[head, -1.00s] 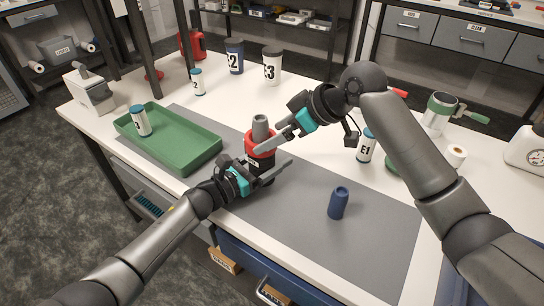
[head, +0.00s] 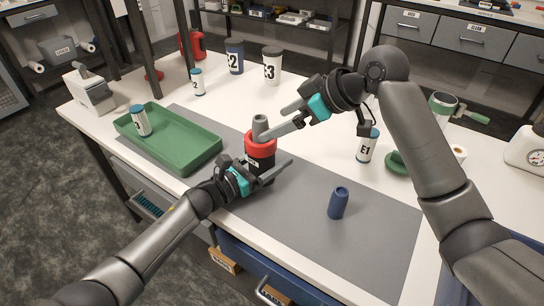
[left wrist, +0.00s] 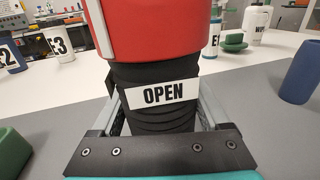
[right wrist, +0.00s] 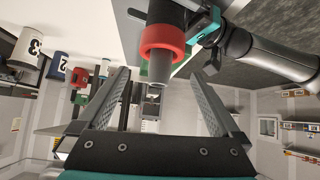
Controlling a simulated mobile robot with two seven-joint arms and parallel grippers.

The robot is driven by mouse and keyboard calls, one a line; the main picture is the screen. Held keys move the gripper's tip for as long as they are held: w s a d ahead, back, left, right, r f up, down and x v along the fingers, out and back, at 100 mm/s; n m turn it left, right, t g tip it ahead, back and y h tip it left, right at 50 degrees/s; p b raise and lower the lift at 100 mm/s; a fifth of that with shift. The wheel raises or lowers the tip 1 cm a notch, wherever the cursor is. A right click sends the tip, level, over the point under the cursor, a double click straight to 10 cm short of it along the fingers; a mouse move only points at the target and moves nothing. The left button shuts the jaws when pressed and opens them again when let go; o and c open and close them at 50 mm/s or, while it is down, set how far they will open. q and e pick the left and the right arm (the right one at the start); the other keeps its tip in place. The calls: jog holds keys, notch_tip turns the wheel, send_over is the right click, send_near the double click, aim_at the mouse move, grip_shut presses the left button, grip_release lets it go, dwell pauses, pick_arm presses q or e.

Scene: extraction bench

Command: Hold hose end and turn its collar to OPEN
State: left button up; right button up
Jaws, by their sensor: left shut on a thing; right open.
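The hose end stands upright, with a black ribbed body (left wrist: 155,85), a red collar (head: 261,144) and a grey nozzle (head: 261,124) on top. My left gripper (head: 268,174) is shut on the black body below the collar. In the left wrist view a white OPEN label (left wrist: 162,95) faces the camera on the body, beneath the red collar (left wrist: 155,30). My right gripper (head: 275,124) is open beside the nozzle and above the collar. In the right wrist view the collar (right wrist: 163,38) lies beyond the spread, empty fingers.
A green tray (head: 185,160) holding a small bottle (head: 140,121) is at left. A blue cylinder (head: 338,203) stands on the grey mat (head: 375,235). Bottle E1 (head: 366,147) and a green piece (head: 398,163) are at right. Cups (head: 272,65) stand behind.

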aim_at(267, 144)
jog(key=shift+w+a+t+y, duration=0.15)
jog(key=shift+w+a, duration=0.05)
jog(key=shift+a, duration=0.25)
jog(key=shift+w+a+t+y, duration=0.15)
jog(key=shift+w+a, duration=0.05)
jog(key=shift+a, duration=0.25)
jog(key=shift+s+d+f+m+t+h, duration=1.15)
jog(key=shift+s+f+m+t, duration=0.25)
jog(key=shift+s+m+t, duration=1.25)
jog(key=shift+m+g, duration=0.25)
jog(key=x, duration=0.9)
jog(key=shift+w+a+f, duration=0.15)
jog(key=n+g+y, duration=0.2)
jog(key=n+y, duration=0.1)
jog(key=n, duration=0.1)
jog(key=shift+g, duration=0.4)
jog(key=n+g+y, duration=0.2)
jog(key=n+g, duration=0.1)
jog(key=shift+n+g, duration=0.4)
jog(key=shift+t, duration=0.3)
jog(key=m+t+h, duration=0.2)
jog(key=m+t, duration=0.1)
jog(key=shift+m, duration=0.4)
jog(key=shift+m+t+h, duration=1.4)
jog(key=shift+m+h, duration=0.05)
jog(key=shift+m, duration=0.45)
